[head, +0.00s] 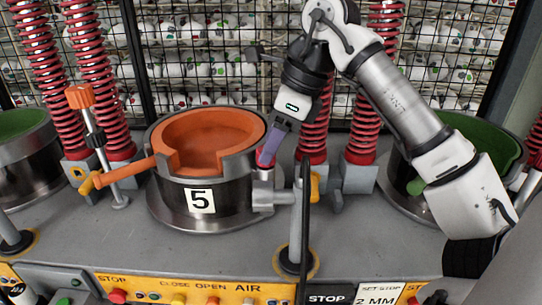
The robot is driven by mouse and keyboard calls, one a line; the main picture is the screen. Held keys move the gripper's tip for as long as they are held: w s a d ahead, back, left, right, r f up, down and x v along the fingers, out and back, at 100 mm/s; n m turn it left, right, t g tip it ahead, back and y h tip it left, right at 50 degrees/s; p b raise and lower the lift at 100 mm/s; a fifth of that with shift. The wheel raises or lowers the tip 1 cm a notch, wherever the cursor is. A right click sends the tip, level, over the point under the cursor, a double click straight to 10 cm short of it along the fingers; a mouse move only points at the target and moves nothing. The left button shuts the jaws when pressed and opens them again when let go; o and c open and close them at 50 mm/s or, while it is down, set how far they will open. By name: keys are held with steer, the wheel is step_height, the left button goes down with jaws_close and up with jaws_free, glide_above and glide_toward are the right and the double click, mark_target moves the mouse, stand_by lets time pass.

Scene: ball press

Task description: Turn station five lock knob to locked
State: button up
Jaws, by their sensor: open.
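Station five is a round steel mould (205,221) with an orange cup-shaped lining (212,135) and a "5" label on its front. An orange handle (125,172) sticks out to its left. Beside it a tilted rod carries an orange block-shaped head (79,96). My gripper (268,153) points down at the mould's right rim, with purple and red parts at its end. It is open. I see nothing clearly held in it. I cannot tell which part is the lock knob, or whether the gripper touches the rim or the grey clamp bracket (268,196).
Red coil springs (92,75) stand behind, before a black mesh with white balls. A green-lined mould (22,128) is at left, another at right behind my arm. An upright grey post (296,215) and black rod stand right of station five. Buttons line the front panel (195,292).

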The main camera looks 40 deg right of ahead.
steer(key=shift+w+a+f, duration=0.1)
steer(key=shift+a+f, duration=0.05)
steer(key=shift+f, duration=0.25)
steer(key=c, duration=1)
steer(key=shift+b, duration=0.35)
steer(key=m+b, duration=0.1)
steer(key=m, duration=0.1)
steer(key=m+h+b, duration=0.1)
steer(key=m, duration=0.1)
steer(key=shift+a+f+m+t+h+b, duration=0.15)
steer(key=shift+m+t+h+b, duration=0.15)
steer(key=shift+t+b, duration=0.1)
steer(key=shift+a+m+h+b, duration=0.15)
steer(key=shift+m+h+b, duration=0.7)
steer(key=shift+m, duration=1.15)
